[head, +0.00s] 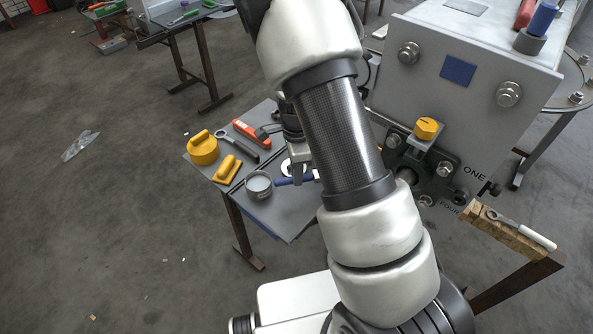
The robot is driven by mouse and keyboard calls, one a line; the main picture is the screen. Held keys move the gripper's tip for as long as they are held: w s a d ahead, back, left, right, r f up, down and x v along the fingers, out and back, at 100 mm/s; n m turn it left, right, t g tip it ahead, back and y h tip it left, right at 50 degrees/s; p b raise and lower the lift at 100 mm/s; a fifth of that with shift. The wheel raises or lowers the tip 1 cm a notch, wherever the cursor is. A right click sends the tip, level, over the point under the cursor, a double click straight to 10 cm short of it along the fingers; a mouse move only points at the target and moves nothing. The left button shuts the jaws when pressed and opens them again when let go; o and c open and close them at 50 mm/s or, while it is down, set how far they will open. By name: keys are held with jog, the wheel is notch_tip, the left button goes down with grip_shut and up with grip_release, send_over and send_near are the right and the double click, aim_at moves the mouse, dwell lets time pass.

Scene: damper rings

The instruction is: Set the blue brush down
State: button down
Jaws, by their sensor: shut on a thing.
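The blue brush (282,182) lies level over the small grey table (292,226), right of a grey cup. Part of it is hidden by my gripper and arm. My gripper (299,172) points down over the table's right part and is shut on the brush. I cannot tell whether the brush touches the table top.
A grey cup (259,185), yellow trowel-like tool (229,170), round yellow container (203,149), wrench (238,146) and orange-red tool (250,132) crowd the table's left and back. Its front is bare. A grey machine (420,80) stands at the right.

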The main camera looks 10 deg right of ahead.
jog(key=shift+r, duration=0.15)
jog(key=shift+f+b, duration=2.2)
jog(key=shift+f, duration=1.2)
jog(key=c, duration=2)
grip_release()
jog(key=o, duration=0.6)
jog(key=shift+r, duration=0.15)
notch_tip(320, 180, up, 17)
jog(key=p, duration=0.2)
